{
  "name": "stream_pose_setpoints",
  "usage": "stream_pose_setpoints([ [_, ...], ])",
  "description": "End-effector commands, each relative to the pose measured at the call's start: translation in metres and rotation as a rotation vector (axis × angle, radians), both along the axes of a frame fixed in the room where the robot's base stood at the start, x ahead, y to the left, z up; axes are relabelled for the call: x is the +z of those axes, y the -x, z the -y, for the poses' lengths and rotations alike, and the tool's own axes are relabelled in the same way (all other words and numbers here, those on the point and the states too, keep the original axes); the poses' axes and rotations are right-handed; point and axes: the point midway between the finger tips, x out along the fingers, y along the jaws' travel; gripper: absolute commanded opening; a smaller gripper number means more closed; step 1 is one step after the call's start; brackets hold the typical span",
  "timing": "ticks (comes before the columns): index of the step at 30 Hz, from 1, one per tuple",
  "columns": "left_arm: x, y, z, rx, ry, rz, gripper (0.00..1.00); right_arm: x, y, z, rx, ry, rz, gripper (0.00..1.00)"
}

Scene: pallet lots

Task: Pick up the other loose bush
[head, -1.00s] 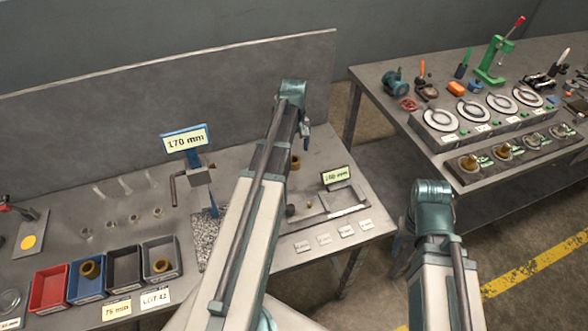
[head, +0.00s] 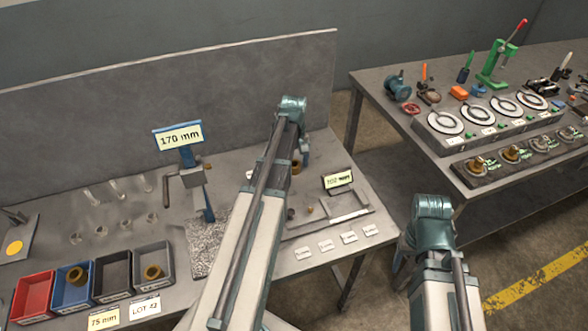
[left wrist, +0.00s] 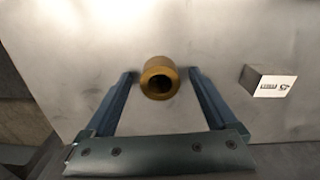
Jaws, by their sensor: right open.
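A loose brass bush (head: 296,168) stands on the bench at the back, partly hidden by my left arm. In the left wrist view the bush (left wrist: 158,70) has its dark bore showing. My left gripper (left wrist: 162,76) is open, with one finger on each side of the bush and a gap on both sides. In the head view the left gripper (head: 305,157) is mostly hidden behind its arm. Another bush (head: 78,275) is in the blue bin and one (head: 153,272) in the grey bin. My right arm is over the gap between benches; its jaws are hidden.
A 170 mm sign (head: 180,137) and a crank fixture (head: 188,182) stand left of my left arm. A grey tray (head: 345,205) and a small sign (head: 338,181) are to its right. A small labelled block (left wrist: 268,84) lies right of the bush. A second bench (head: 470,190) holds tools.

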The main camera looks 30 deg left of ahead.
Motion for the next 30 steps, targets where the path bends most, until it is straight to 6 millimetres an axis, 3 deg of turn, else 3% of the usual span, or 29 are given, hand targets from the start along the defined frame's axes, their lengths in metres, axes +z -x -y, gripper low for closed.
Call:
stream_pose_setpoints([
  [2,0.0,0.0,0.0,0.0,0.0,0.0,0.76,0.0,0.0,0.0,0.0,0.0,0.0,0.62],
  [15,0.0,0.0,0.0,0.0,0.0,0.0,0.0,0.0,0.0,0.0,0.0,0.0,0.0,0.62],
  [24,0.001,0.0,0.0,0.0,0.0,0.0,0.0,0.001,0.0,0.0,0.0,0.0,0.0,0.62],
  [30,0.012,0.0,0.0,0.0,0.0,0.0,0.0,0.012,0.0,0.0,0.0,0.0,0.0,0.62],
])
